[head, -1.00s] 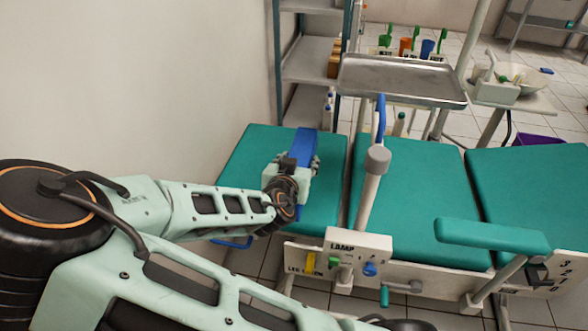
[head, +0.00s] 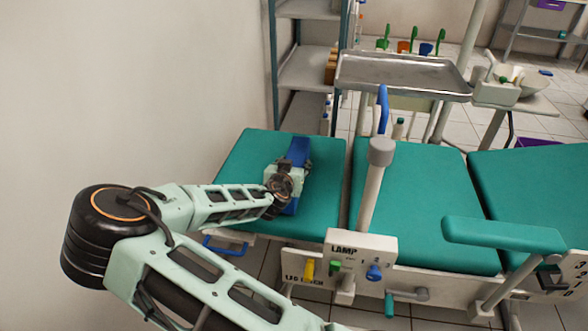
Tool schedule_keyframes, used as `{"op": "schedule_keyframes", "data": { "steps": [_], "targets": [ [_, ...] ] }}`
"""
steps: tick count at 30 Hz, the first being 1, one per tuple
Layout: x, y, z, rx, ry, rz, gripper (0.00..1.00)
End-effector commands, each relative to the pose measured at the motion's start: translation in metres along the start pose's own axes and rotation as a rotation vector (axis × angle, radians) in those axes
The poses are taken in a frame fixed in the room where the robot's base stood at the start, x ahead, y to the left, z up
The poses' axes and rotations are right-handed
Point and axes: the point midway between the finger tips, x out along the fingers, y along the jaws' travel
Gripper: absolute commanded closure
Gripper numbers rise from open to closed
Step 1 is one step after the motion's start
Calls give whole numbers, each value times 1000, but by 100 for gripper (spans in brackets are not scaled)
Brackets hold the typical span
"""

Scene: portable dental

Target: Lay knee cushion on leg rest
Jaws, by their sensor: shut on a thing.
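The knee cushion (head: 299,151) is a long blue block. It shows on both sides of my gripper (head: 294,167), which is shut on it and covers its middle. The cushion is over the leg rest (head: 245,165), the flat green pad at the left end of the chair. I cannot tell whether the cushion touches the pad or is held just above it. Its length runs roughly from the back of the pad toward the front.
A lamp post (head: 372,190) with a grey cap stands right of the leg rest. A metal tray (head: 400,76) is behind, beside a shelf rack (head: 305,65). A green armrest (head: 500,235) is at right. A blue handle (head: 226,246) sticks out below the pad's front.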

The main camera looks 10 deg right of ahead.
Motion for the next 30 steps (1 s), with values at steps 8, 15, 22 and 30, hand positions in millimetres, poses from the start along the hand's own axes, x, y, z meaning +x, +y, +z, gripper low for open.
{"op": "schedule_keyframes", "data": {
  "steps": [8,15,22,30],
  "targets": [
    [3,0,5,2,3,-1,96],
    [4,0,8,1,2,0,41],
    [3,0,8,1,2,-1,34],
    [-8,-1,4,1,1,-2,34]
  ]
}}
